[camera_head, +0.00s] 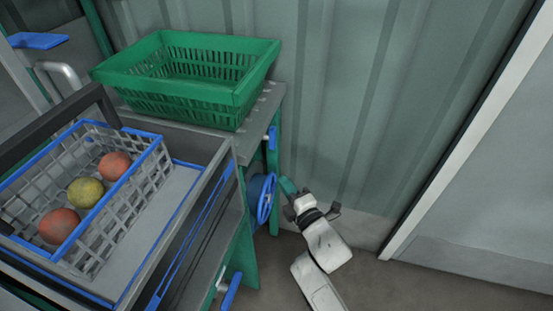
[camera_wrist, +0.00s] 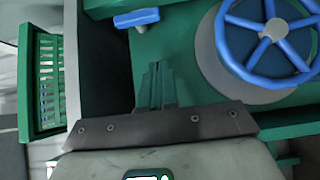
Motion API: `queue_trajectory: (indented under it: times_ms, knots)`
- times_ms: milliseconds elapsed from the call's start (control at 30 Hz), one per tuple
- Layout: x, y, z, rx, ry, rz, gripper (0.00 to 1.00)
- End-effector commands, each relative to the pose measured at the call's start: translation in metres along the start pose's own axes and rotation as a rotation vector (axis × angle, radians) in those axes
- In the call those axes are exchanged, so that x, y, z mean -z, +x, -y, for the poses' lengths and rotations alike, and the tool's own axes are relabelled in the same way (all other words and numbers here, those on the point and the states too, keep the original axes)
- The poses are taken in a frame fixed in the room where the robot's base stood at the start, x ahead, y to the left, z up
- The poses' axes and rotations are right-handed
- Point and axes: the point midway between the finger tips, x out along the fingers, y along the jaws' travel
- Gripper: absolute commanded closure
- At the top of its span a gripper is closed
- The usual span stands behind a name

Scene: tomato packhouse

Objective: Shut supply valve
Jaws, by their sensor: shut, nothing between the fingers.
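A blue spoked handwheel (camera_head: 264,199) is mounted on the right side of the green-framed bench, seen nearly edge-on in the head view. In the wrist view the handwheel (camera_wrist: 268,45) is at the upper right, in front of a round grey disc. My gripper (camera_head: 287,186) is just right of the wheel in the head view. Its green fingers are together and empty (camera_wrist: 157,85), left of the wheel in the wrist view. I cannot tell whether they touch anything. A small blue lever (camera_wrist: 136,18) is at the top of the wrist view.
A green basket (camera_head: 190,102) stands on the bench top. A grey crate (camera_head: 118,220) with several round fruits sits in a blue-edged tray. Another blue lever (camera_head: 230,291) is low on the bench. A corrugated wall (camera_head: 340,90) stands behind; floor is clear at right.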

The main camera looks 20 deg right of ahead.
Motion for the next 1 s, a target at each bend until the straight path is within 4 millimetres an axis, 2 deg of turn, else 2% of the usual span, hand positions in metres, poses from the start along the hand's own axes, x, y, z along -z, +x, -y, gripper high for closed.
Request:
queue_trajectory:
  times_ms: [200,467,700,1000]
  knots:
    - [0.002,0.042,0.004,-0.003,-0.001,-0.004,1.00]
    - [0.002,0.080,0.003,-0.001,0.000,-0.003,1.00]
    - [-0.019,0.098,0.000,0.001,-0.001,0.001,1.00]
    - [-0.028,0.107,0.001,0.001,0.001,0.000,1.00]
